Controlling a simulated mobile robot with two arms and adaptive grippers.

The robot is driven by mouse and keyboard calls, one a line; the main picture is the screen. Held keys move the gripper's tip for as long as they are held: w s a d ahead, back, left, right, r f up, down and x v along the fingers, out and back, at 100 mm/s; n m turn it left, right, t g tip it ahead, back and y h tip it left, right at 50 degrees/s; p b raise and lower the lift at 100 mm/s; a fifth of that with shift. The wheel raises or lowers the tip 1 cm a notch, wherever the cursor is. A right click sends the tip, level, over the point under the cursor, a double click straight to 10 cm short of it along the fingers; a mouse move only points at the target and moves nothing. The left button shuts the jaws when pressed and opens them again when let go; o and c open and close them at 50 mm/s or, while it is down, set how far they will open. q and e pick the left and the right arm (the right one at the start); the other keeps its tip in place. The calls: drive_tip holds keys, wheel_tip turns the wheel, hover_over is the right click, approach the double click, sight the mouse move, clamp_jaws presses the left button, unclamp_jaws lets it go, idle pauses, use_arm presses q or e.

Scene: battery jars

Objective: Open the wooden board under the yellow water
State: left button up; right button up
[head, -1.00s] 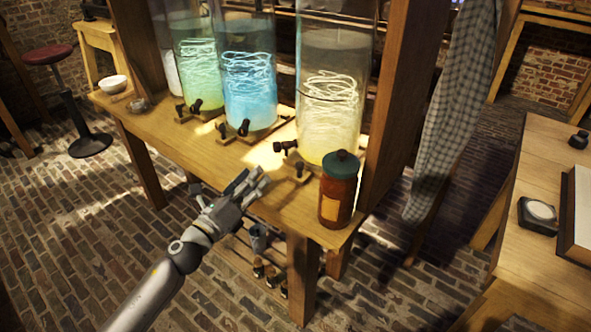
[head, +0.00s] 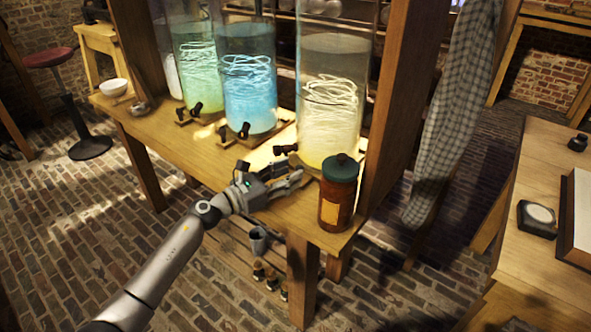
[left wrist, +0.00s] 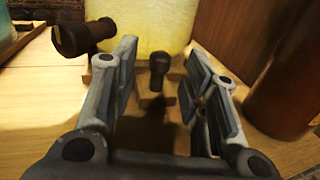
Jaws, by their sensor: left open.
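The yellow water (head: 328,130) stands in a tall glass jar on the wooden table. It also fills the top of the left wrist view (left wrist: 150,25). A dark tap (left wrist: 80,38) sticks out at its lower left. Below the jar, a small dark knob (left wrist: 160,65) stands on the wooden board (left wrist: 152,103). My left gripper (head: 297,179) is open in front of the jar's base. In the left wrist view its fingers (left wrist: 166,58) stand on both sides of the knob, with gaps visible. In the head view the gripper hides the knob. My right gripper is not in view.
A red-brown jar with a green lid (head: 337,195) stands close right of my left gripper. Blue (head: 249,100) and green (head: 202,80) water jars with taps stand left. A wooden post (head: 400,100) rises at the right.

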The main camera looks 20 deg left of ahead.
use_arm(q)
drive_tip(key=shift+x, duration=1.45)
clamp_jaws()
